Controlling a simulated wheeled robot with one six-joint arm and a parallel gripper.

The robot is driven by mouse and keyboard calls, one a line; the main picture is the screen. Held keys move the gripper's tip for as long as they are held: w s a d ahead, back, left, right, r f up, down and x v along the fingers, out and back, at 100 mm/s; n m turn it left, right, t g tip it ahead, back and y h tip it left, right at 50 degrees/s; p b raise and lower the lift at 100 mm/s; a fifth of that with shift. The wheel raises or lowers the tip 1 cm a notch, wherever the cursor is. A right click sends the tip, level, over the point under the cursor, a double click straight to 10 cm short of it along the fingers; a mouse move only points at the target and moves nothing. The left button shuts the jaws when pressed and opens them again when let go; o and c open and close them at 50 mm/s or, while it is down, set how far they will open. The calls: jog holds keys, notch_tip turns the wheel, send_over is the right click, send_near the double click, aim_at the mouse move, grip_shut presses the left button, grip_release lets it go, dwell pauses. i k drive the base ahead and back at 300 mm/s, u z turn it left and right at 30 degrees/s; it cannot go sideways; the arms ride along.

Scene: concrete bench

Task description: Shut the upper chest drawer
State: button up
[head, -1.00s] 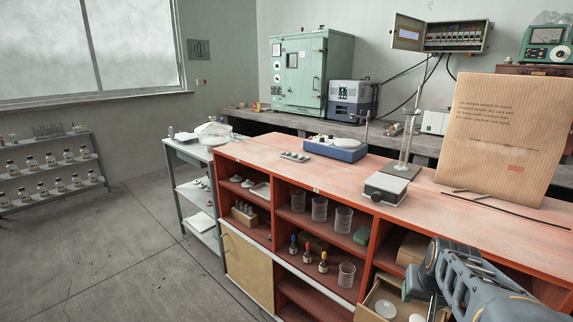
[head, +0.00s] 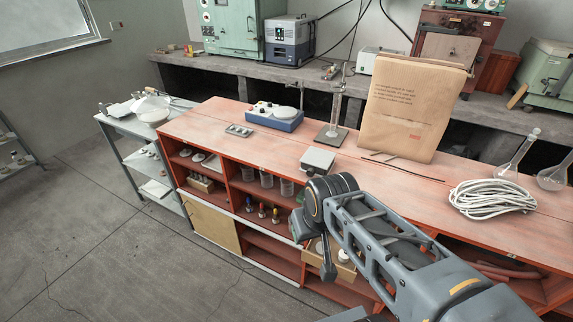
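The pale wooden drawer (head: 346,271) sticks out from the orange-red bench unit, low in the middle of the head view. White round items show inside it, and my arm covers much of it. Whether it is the upper of several drawers cannot be told. My gripper (head: 328,270) is at the end of my grey arm and points down at the drawer's left part. Only a dark finger-like part of it shows. Whether it touches the drawer, and whether it is open or shut, cannot be made out.
The bench top (head: 240,152) carries a grey box (head: 317,160), a blue instrument (head: 274,119), a big paper bag (head: 412,110) and a coiled white rope (head: 492,197). Open shelves below hold beakers and small bottles. The concrete floor (head: 110,235) at the left is clear.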

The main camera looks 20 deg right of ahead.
aim_at(346, 273)
jog(key=z, duration=2.1)
jog(key=k, duration=1.25)
jog(key=u, duration=1.4)
jog(key=i, duration=0.5)
jog(key=u, duration=0.1)
